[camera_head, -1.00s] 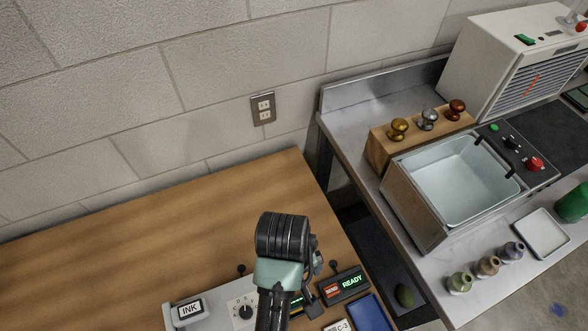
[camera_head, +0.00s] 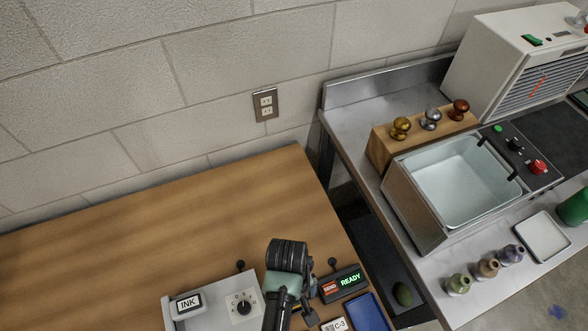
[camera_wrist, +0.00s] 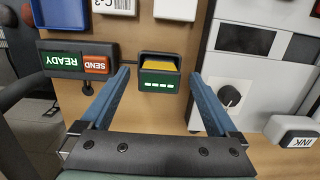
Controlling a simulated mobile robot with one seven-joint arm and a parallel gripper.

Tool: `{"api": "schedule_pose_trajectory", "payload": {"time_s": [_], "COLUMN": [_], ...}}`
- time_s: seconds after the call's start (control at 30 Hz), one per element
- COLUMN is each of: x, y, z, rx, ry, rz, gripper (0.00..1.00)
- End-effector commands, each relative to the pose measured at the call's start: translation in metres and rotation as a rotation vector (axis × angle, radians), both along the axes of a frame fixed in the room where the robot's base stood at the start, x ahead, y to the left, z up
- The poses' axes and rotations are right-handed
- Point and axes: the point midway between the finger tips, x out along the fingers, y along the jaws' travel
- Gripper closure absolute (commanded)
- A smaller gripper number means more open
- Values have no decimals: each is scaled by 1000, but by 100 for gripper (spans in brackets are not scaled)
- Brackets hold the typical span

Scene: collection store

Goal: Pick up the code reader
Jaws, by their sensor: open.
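A small dark device with a yellow inner face and a green lit strip (camera_wrist: 160,80), which looks like the code reader, sits on the wooden desk in the wrist view. My gripper (camera_wrist: 160,73) is open, with its two blue fingers pointing toward the device and apart from it on the left and right. Nothing is held. In the head view my arm covers the device and my fingertips.
The SEND/READY box (camera_wrist: 75,60) stands left of the fingers in the wrist view. A grey-white machine with a knob (camera_head: 241,304) and an INK pad (camera_head: 187,304) are to the other side. A blue tray (camera_head: 366,312) lies near the desk's right edge. The back of the desk (camera_head: 200,220) is clear.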

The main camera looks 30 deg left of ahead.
Motion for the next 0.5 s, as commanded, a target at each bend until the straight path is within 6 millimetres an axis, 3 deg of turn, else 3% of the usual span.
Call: {"api": "schedule_pose_trajectory", "payload": {"time_s": [0.2, 0.43, 0.5], "x": [-1, -1, -1], "y": [-2, -2, -2], "z": [-22, -24, -24], "rx": [0, 1, 1], "ry": [0, -1, -1], "rz": [-1, -1, -1], "gripper": [5, 5, 14]}}
